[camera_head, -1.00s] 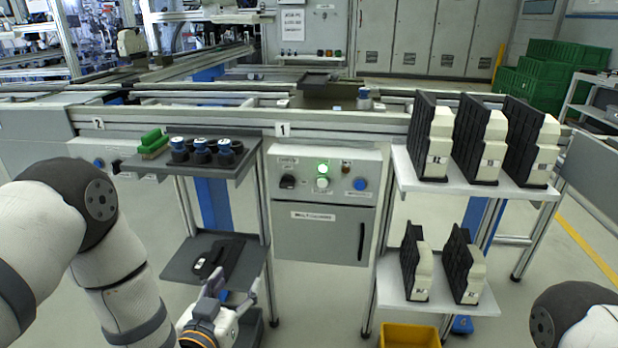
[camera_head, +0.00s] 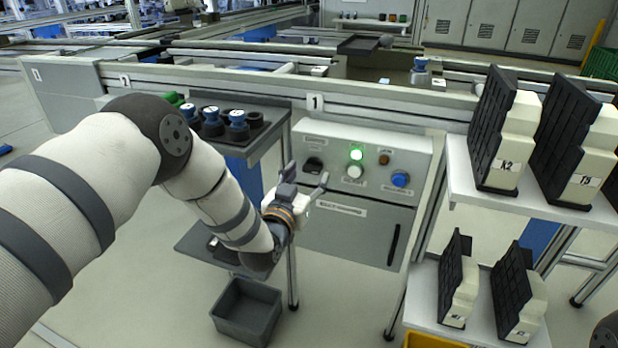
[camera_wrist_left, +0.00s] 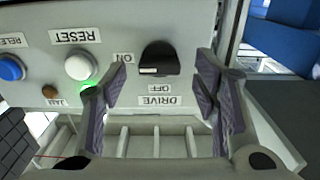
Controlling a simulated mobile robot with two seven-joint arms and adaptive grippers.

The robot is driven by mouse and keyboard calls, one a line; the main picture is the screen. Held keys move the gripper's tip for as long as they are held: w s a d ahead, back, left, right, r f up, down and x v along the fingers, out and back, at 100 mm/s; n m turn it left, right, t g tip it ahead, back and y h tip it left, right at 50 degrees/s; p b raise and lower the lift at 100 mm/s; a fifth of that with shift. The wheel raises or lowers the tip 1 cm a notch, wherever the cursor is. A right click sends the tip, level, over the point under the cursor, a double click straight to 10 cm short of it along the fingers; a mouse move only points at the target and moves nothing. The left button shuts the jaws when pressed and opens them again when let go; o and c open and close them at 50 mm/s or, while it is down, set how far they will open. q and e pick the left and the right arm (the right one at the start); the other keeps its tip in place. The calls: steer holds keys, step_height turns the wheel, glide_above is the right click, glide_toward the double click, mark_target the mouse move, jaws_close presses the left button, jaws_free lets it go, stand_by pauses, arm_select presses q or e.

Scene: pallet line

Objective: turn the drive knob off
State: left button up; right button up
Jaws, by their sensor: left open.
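The black drive knob (camera_head: 314,165) is at the upper left of the grey control box (camera_head: 420,150). In the left wrist view, which is upside down, the drive knob (camera_wrist_left: 160,58) shows with ON and OFF labels beside it; I cannot tell its setting for sure. My left gripper (camera_head: 307,177) is just below and in front of the knob. In the left wrist view my left gripper (camera_wrist_left: 163,68) is open and empty, with one finger to each side of the knob, apparently not touching it. My right gripper is not in view.
A green lamp (camera_head: 357,154) is lit above a white button (camera_head: 355,172), with a blue button (camera_head: 400,179) at right. A shelf with black cups (camera_head: 237,131) stands left of the box. Shelves with black-and-cream parts (camera_head: 505,135) stand right. A grey bin (camera_head: 247,310) is below.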

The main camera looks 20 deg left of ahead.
arm_select(q)
steer(key=shift+w, duration=0.55)
steer(key=c, duration=1.2)
steer(key=shift+o, duration=0.2)
steer(key=n, duration=0.8)
steer(key=shift+f+n, duration=0.1)
steer(key=shift+n, duration=0.3)
steer(key=n+b, duration=0.1)
steer(key=n, duration=0.4)
steer(key=shift+d+n+b, duration=0.1)
steer(key=shift+n+b, duration=0.6)
steer(key=shift+n, duration=1.3)
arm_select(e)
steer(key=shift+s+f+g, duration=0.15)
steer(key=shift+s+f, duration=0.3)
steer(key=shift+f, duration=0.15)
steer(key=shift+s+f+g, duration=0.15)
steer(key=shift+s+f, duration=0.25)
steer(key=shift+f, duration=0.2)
